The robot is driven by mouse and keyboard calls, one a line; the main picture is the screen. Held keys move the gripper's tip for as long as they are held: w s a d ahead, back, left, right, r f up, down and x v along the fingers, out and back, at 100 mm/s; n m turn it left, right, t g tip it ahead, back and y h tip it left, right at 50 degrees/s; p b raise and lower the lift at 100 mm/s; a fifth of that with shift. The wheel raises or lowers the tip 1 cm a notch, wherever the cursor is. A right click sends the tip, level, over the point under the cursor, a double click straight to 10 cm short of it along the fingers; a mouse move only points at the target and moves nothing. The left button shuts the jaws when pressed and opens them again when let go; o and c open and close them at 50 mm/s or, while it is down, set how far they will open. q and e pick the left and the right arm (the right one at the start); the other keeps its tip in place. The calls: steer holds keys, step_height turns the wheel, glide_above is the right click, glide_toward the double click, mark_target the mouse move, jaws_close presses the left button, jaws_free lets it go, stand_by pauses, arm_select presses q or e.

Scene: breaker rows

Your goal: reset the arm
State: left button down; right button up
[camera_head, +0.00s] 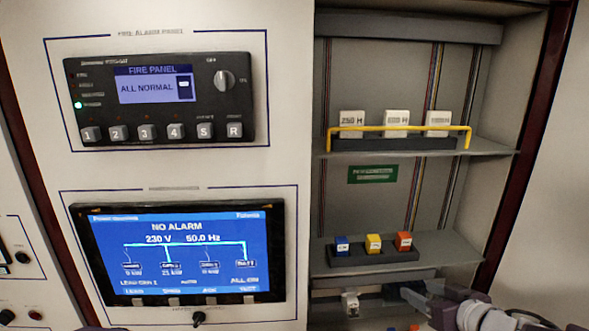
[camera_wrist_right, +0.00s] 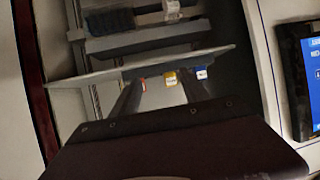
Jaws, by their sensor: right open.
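My right arm (camera_head: 478,316) comes in at the bottom right of the head view. Its right gripper (camera_head: 412,297) is in front of the lower part of the open cabinet, below the shelf with the coloured blocks. My left gripper is in neither view.
A dark holder (camera_head: 345,258) carries blue (camera_head: 342,246), yellow (camera_head: 374,243) and orange (camera_head: 404,241) blocks. Above, white blocks (camera_head: 396,122) stand behind a yellow rail (camera_head: 400,128). A fire panel (camera_head: 160,98) and a blue-screened panel (camera_head: 180,250) are on the left. A dark red cabinet edge (camera_head: 530,150) borders the right.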

steer(key=a+f+g+b, duration=0.1)
steer(key=a+f+b, duration=0.35)
steer(key=f, duration=0.35)
steer(key=w+a+f+m+b, duration=0.1)
steer(key=a+f+b, duration=0.2)
steer(key=f+b, duration=0.4)
steer(key=a+f+g+b, duration=0.1)
steer(key=a+f+b, duration=0.35)
steer(key=f, duration=0.35)
steer(key=s+d+f+m+g+h+b, duration=0.15)
steer(key=s+f+g+h+b, duration=0.35)
steer(key=f, duration=0.6)
steer(key=s+f+g+y+p, duration=0.2)
steer(key=s+f+g+p, duration=0.1)
steer(key=s, duration=1)
steer(key=shift+a+f+g, duration=0.15)
steer(key=shift+f+g, duration=0.05)
steer(key=shift+g, duration=0.4)
